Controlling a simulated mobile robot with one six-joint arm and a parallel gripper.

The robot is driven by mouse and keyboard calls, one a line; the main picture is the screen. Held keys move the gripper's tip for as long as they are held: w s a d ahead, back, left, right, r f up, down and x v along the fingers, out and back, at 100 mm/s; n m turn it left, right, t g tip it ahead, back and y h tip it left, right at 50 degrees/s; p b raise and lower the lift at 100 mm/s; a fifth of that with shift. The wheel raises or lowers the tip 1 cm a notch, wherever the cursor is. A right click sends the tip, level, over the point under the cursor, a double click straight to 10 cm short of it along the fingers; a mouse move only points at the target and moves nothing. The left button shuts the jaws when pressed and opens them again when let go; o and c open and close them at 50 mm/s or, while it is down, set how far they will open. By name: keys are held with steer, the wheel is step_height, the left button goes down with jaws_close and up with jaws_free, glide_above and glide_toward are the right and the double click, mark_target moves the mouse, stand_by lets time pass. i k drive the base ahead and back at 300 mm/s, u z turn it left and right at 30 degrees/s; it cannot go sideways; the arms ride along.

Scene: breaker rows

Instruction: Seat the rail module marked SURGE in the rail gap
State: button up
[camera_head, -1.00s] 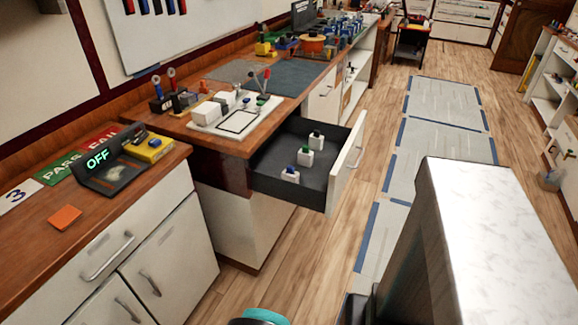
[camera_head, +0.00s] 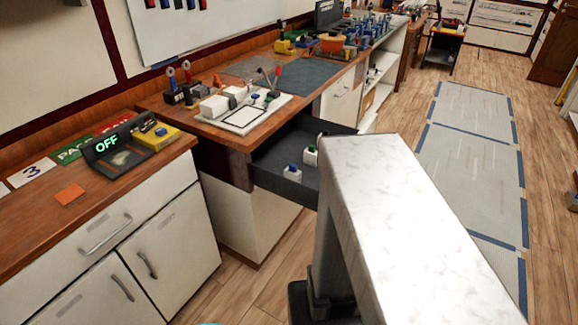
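Two small white modules lie in the open dark drawer (camera_head: 270,180) under the workbench. One has a blue top (camera_head: 292,172). The other, with a dark and green top (camera_head: 311,155), is partly hidden at the right. No marking on either is readable, so I cannot tell which is SURGE. On the bench above, a white board (camera_head: 262,117) carries white blocks (camera_head: 213,107) and a dark-outlined rectangle. I cannot make out the rail gap clearly. My gripper is not in view.
My own pale arm link covers the drawer's right side and front. A near cabinet (camera_head: 150,265) stands left, with an OFF display (camera_head: 107,146), a yellow box (camera_head: 158,137) and an orange square (camera_head: 70,194) on top. Floor with blue-edged mats (camera_head: 470,165) is open at right.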

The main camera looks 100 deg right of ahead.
mark_target(232, 112)
steer(key=u, duration=0.8)
steer(key=k, duration=2.95)
steer(key=z, duration=0.25)
steer(key=i, duration=0.3)
steer(key=z, duration=0.05)
